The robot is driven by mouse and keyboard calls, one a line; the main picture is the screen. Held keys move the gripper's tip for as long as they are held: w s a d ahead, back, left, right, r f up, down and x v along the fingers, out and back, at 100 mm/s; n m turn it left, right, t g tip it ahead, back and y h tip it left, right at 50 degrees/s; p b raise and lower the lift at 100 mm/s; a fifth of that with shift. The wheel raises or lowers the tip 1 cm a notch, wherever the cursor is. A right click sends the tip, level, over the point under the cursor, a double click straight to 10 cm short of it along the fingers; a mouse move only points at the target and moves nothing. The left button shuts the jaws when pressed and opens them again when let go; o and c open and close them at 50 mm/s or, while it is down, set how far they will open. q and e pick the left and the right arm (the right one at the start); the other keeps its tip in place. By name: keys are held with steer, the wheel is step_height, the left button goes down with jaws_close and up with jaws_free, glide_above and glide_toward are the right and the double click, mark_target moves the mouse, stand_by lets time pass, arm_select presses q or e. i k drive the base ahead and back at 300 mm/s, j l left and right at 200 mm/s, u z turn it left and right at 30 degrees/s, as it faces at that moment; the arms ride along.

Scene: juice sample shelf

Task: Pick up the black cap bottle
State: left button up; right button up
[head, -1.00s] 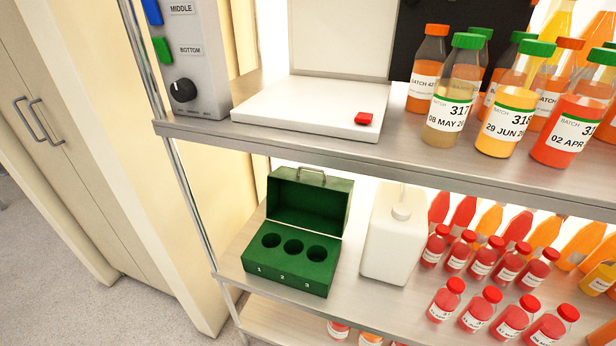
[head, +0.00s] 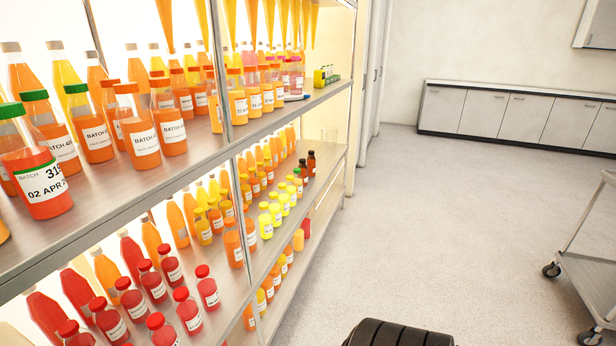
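Two small dark brown bottles stand at the far end of the middle shelf (head: 318,170). The farther brown bottle (head: 311,164) and the nearer brown bottle (head: 303,169) have dark caps that look black or very dark; they are too small to be sure. They stand upright, close together, just beyond a row of yellow and green-capped bottles. Neither of my grippers is in view.
The upper shelf holds orange bottles (head: 145,130) and a green-capped red bottle (head: 38,180). Red-capped bottles (head: 187,310) stand on the middle shelf at the near left. A shelf post (head: 237,180) rises between sections. The floor (head: 440,210) is open; a metal cart (head: 590,270) stands at right.

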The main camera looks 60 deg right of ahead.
mark_target(303, 167)
steer(key=z, duration=1.95)
steer(key=u, duration=2.9)
steer(key=z, duration=2.45)
steer(key=i+l, duration=0.25)
steer(key=i+l+u, duration=0.15)
steer(key=l, duration=0.25)
steer(key=i+l, duration=0.35)
steer(key=i+l+u, duration=0.1)
steer(key=i+l, duration=0.15)
steer(key=i+l+u, duration=0.1)
steer(key=l, duration=0.4)
steer(key=i+l, duration=0.3)
steer(key=i+l+u, duration=0.05)
steer(key=l, duration=0.05)
